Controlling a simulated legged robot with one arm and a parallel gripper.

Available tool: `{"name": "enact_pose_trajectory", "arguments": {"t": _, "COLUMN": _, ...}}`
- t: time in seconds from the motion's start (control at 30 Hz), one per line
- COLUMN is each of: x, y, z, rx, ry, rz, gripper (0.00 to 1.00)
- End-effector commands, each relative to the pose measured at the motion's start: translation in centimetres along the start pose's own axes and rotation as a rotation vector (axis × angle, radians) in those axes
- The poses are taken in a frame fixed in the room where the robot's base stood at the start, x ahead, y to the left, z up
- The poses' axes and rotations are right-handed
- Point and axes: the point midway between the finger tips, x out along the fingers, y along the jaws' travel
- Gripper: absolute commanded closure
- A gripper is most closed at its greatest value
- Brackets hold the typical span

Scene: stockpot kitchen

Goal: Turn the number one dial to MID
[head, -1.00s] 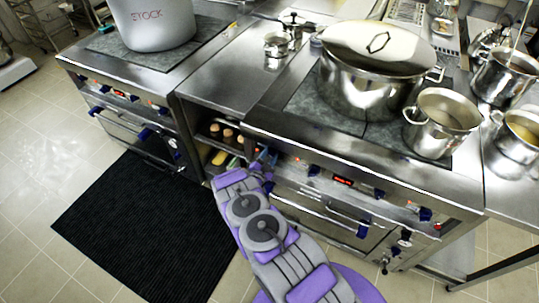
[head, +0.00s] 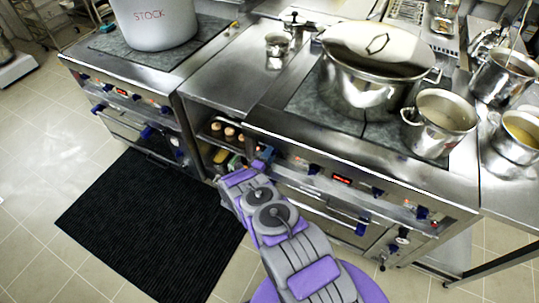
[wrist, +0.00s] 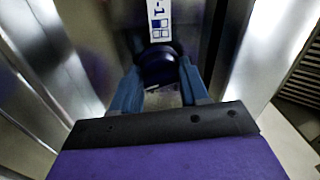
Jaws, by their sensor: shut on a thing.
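In the wrist view the number one dial (wrist: 157,58) is a dark, rounded knob at the top middle. A white label (wrist: 160,22) above it shows a "1" and a four-square icon with one square dark. My gripper (wrist: 158,76) has its two blue fingers on either side of the dial, shut on it. The dial's pointer and its setting cannot be read. In the head view my gripper (head: 264,157) is at the left end of the right stove's front panel (head: 385,190), and the dial is hidden behind my arm.
A large lidded pot (head: 365,85) and a smaller open pot (head: 440,120) stand on the right stove. Other blue dials (head: 378,191) line its panel. A shelf with small jars (head: 229,134) is left of my gripper. A black mat (head: 150,225) lies on the floor.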

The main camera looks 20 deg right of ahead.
Motion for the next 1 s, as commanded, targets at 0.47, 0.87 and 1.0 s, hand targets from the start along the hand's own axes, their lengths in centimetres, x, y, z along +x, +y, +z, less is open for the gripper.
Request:
{"name": "enact_pose_trajectory", "arguments": {"t": 0.47, "x": -0.33, "y": 0.86, "z": -0.23, "rx": 0.053, "ry": 0.005, "rz": 0.017, "gripper": 0.86}}
{"name": "enact_pose_trajectory", "arguments": {"t": 0.87, "x": -0.28, "y": 0.68, "z": -0.15, "rx": 0.054, "ry": 0.004, "rz": 0.014, "gripper": 0.38}}
{"name": "enact_pose_trajectory", "arguments": {"t": 1.0, "x": -0.22, "y": 0.41, "z": -0.12, "rx": 0.057, "ry": 0.004, "rz": 0.01, "gripper": 0.32}}
